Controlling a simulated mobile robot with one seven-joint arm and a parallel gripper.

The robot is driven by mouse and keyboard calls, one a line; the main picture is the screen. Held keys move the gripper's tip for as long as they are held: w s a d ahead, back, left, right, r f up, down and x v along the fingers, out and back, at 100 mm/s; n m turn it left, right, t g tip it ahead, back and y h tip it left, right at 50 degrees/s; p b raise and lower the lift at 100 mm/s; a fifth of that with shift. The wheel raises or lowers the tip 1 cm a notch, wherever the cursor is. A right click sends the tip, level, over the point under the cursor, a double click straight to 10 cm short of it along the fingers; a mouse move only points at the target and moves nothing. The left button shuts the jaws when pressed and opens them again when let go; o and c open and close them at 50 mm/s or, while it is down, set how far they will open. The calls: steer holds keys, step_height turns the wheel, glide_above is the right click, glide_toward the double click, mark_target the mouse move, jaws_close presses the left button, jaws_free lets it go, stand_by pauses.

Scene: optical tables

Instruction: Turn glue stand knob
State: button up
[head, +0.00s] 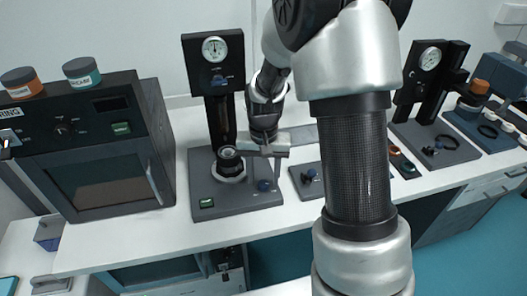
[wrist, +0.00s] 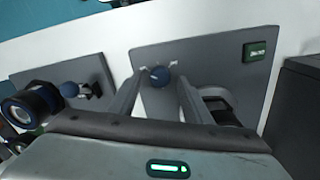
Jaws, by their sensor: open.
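A dark stand with a round gauge (head: 215,50) has a grey base plate (head: 235,200) on the white bench. A small blue knob (head: 264,185) sits at the plate's front right; it also shows in the wrist view (wrist: 160,77). No readable label shows whether this is the glue stand. My gripper (head: 264,175) is above the plate, pointing down. In the wrist view the fingers of my gripper (wrist: 158,67) are apart, one on each side of the knob. Whether they touch it I cannot tell.
A black ring (head: 229,162) stands on the same plate, left of my gripper, near a green-lit switch (head: 206,203). A dark oven (head: 100,160) is at the left. A smaller plate with a knob (head: 310,174) lies to the right. A similar gauge stand (head: 430,60) is farther right.

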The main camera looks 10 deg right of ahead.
mark_target(263, 183)
step_height(263, 183, up, 16)
steer(key=p, duration=0.1)
stand_by(0.5)
steer(key=s+r+n+t+p, duration=0.3)
steer(key=s+r+t+p, duration=0.2)
steer(key=s+r, duration=1)
steer(key=s+p, duration=0.2)
steer(key=s, duration=0.2)
steer(key=shift+r+n+t, duration=0.3)
steer(key=shift+r+n, duration=0.1)
